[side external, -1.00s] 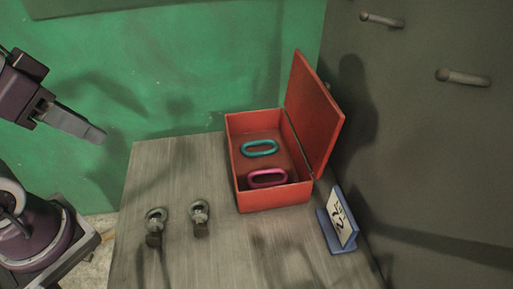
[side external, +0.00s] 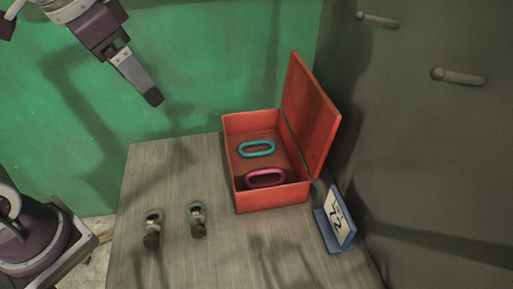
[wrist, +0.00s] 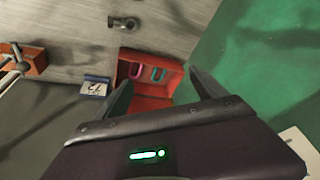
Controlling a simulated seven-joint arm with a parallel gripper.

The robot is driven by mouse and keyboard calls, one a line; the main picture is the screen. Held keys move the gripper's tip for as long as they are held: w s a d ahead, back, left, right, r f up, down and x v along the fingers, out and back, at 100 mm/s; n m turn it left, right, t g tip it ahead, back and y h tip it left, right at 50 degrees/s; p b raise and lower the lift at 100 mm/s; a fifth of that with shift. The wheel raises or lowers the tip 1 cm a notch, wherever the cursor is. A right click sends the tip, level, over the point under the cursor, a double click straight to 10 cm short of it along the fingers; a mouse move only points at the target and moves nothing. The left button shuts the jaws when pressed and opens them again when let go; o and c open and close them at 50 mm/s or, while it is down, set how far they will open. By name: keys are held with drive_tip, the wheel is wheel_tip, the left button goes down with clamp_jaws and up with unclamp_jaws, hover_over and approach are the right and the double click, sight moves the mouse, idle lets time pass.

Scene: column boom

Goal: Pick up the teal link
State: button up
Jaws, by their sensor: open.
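The teal link (side external: 256,149) is an oval ring lying inside an open red box (side external: 272,199), toward its back. It also shows in the wrist view (wrist: 158,74), beyond my fingers. A pink link (side external: 265,178) is in the same box, nearer the front. My gripper (side external: 152,97) is up and to the left of the box in the side view, well clear of it. In the wrist view, its two fingers (wrist: 163,93) are spread apart with nothing between them.
The box's lid (side external: 312,115) stands open on the right. A blue stand with a marked card (side external: 340,219) is right of the box. Two metal fittings (side external: 197,220) lie to the left on the grey table (side external: 215,265). Pegs (side external: 458,77) stick out of the dark wall.

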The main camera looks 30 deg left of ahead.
drive_tip(key=w+d+f+m+g, duration=0.1)
drive_tip(key=w+f, duration=0.1)
drive_tip(key=w, duration=0.4)
drive_tip(key=w+d+f+m+g, duration=0.1)
drive_tip(key=w+d+f+m, duration=0.15)
drive_tip(key=w, duration=0.35)
drive_tip(key=m+g, duration=0.2)
drive_tip(key=m, duration=0.1)
hover_over(256, 142)
drive_tip(key=s+d, duration=0.1)
drive_tip(key=s, duration=0.1)
wheel_tip(256, 142, down, 17)
drive_tip(key=f, duration=0.8)
drive_tip(key=shift+w+f, duration=0.2)
drive_tip(key=shift+w, duration=0.15)
drive_tip(key=c, duration=1.7)
